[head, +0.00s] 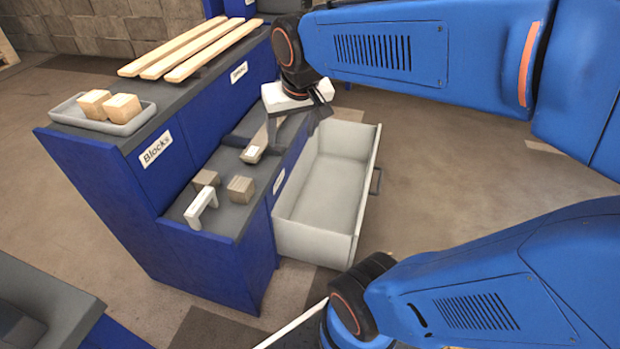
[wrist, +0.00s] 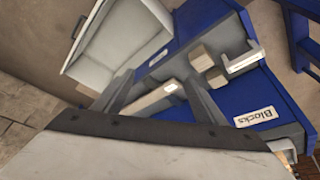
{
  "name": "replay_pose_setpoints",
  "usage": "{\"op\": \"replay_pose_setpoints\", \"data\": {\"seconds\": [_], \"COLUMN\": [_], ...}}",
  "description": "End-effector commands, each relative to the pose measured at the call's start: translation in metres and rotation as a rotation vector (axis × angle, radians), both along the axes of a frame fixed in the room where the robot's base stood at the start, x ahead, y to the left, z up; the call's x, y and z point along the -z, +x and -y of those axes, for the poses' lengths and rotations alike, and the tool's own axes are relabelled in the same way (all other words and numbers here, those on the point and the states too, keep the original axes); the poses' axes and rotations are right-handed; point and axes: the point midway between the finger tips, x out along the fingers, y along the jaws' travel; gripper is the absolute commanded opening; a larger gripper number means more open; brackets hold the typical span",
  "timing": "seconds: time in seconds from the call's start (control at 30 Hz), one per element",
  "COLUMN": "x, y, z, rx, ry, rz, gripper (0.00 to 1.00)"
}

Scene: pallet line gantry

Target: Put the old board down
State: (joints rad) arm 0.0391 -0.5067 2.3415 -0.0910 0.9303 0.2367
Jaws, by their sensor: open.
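The old board (head: 256,148) is a narrow, worn piece of wood with a pale patch near its near end. It appears to lie on the grey lower ledge (head: 226,163) of the blue cabinet, its far part hidden under my gripper. My gripper (head: 296,122) is open above the far part of the ledge. In the wrist view its two fingers are spread wide, and the board (wrist: 153,100) shows between them, apart from both. I cannot tell how high the fingertips are above the ledge.
Two worn blocks (head: 240,188) and a white bracket (head: 201,205) stand nearer on the ledge. An open, empty white drawer (head: 345,160) juts out to the right. Three clean boards (head: 186,48) and a grey tray (head: 130,122) with two blocks lie on the upper shelf.

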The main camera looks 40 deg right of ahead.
Motion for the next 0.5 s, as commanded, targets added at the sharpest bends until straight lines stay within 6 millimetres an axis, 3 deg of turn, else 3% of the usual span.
{"op": "replay_pose_setpoints", "data": {"seconds": [0.03, 0.2, 0.33, 0.5], "x": [0.003, 0.02, 0.032, 0.042], "y": [-0.018, -0.067, -0.095, -0.113], "z": [-0.005, -0.019, -0.026, -0.031], "rx": [-0.028, -0.129, -0.189, -0.231], "ry": [0.001, -0.001, -0.003, -0.006], "rz": [0.007, 0.016, 0.024, 0.029], "gripper": [0.65, 0.65, 0.65, 0.65]}}
